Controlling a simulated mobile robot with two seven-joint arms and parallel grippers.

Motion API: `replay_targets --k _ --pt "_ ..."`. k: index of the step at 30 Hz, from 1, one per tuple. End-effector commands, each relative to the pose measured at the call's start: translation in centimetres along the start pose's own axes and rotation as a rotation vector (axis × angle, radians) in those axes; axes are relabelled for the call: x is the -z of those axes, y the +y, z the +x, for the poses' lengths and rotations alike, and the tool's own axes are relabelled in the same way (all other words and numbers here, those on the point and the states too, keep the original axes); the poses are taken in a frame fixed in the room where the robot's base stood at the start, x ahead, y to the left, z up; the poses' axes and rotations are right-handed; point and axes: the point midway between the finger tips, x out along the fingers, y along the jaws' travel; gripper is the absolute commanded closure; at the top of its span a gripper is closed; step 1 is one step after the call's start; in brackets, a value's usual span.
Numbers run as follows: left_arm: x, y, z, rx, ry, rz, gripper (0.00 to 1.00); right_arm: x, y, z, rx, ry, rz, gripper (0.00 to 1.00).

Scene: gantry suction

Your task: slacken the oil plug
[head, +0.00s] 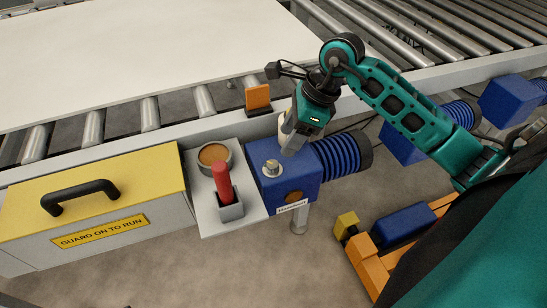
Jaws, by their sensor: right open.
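My right gripper (288,148) is open and points down over the gearbox, just right of and behind the plug. It looks apart from the plug, though the gap in height is hard to judge. A pale rounded part shows behind the fingers, mostly hidden by them. A round brown disc (293,197) is on the gearbox's front face. My left gripper is not in view.
A shelf (196,193) left of the gearbox holds a tin (214,155) and a red-handled item in a grey holder (226,190). A yellow-topped guard (120,185) stands farther left. An orange block (258,97) is on the conveyor rail behind. A ribbed blue motor (340,155) adjoins the gearbox.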

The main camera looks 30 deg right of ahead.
Motion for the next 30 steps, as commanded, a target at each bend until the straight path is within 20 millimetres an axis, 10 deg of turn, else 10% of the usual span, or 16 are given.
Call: replay_targets --k 12,25,30 --pt "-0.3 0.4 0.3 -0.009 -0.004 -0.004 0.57 0.0 0.1 7.7 -0.004 -0.003 0.002 0.43" --pt "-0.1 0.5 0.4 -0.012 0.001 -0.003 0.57 0.0 0.1 8.6 -0.002 -0.002 0.0 0.43" --pt "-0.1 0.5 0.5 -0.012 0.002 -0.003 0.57 0.0 0.1 8.6 -0.002 -0.002 0.0 0.58"
